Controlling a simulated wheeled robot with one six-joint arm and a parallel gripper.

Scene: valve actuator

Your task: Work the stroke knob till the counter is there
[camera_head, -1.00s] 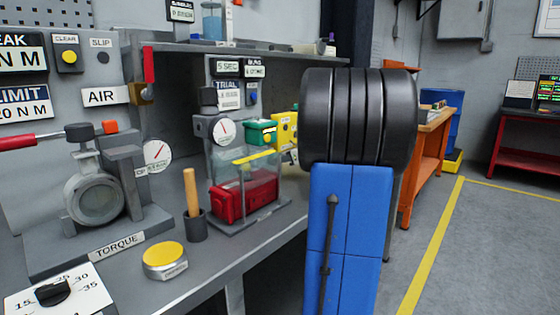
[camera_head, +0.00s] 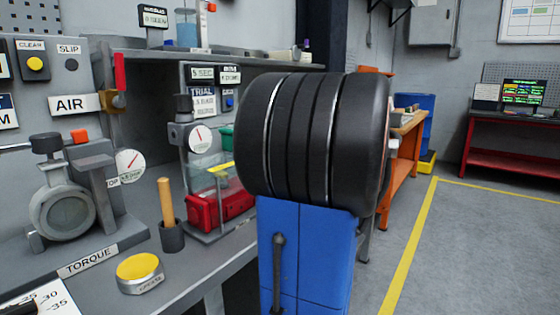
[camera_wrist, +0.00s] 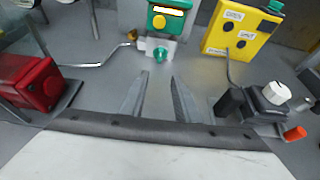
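My gripper (camera_wrist: 160,76) is open and empty in the wrist view, its two fingers apart above the grey bench. Beyond the fingertips stands a green box (camera_wrist: 170,20) with a pale display strip, and a pale block with a green round knob (camera_wrist: 160,53). A yellow box (camera_wrist: 238,30) with two dark knobs and small labels stands farther right. A white knob (camera_wrist: 275,92) on a dark base is right of the fingers. I cannot read which knob is the stroke knob or which display is the counter. The head view hides my gripper.
A red box (camera_wrist: 32,82) stands left of my fingers, by a clear panel. The floor at right is clear.

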